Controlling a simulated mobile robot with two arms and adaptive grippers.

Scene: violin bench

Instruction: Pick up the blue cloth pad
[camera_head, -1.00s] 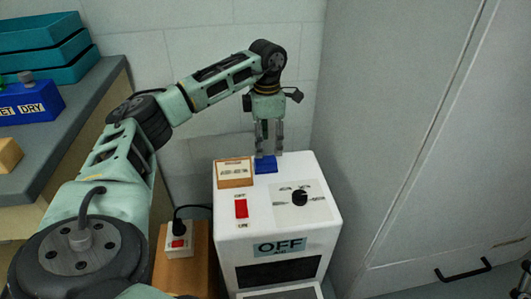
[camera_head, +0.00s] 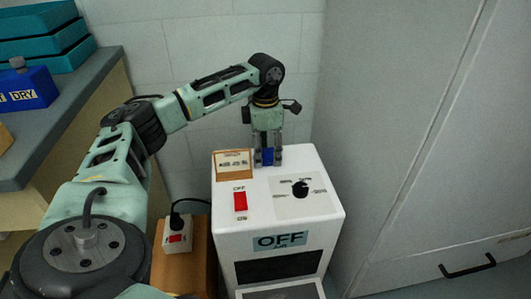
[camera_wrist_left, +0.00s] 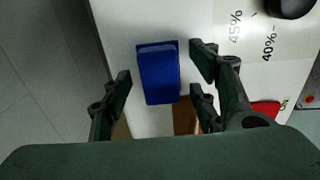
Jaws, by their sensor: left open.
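The blue cloth pad (camera_head: 267,156) lies on top of the white machine (camera_head: 285,215), near its back edge. The fingers hide part of the pad in the head view. My right gripper is not in view.
The machine top also has a wooden-framed label (camera_head: 234,163), a red switch (camera_head: 240,201) and a black knob (camera_head: 300,188). A socket box (camera_head: 178,236) with a plug stands to the left. A tall grey cabinet (camera_head: 425,150) stands close on the right.

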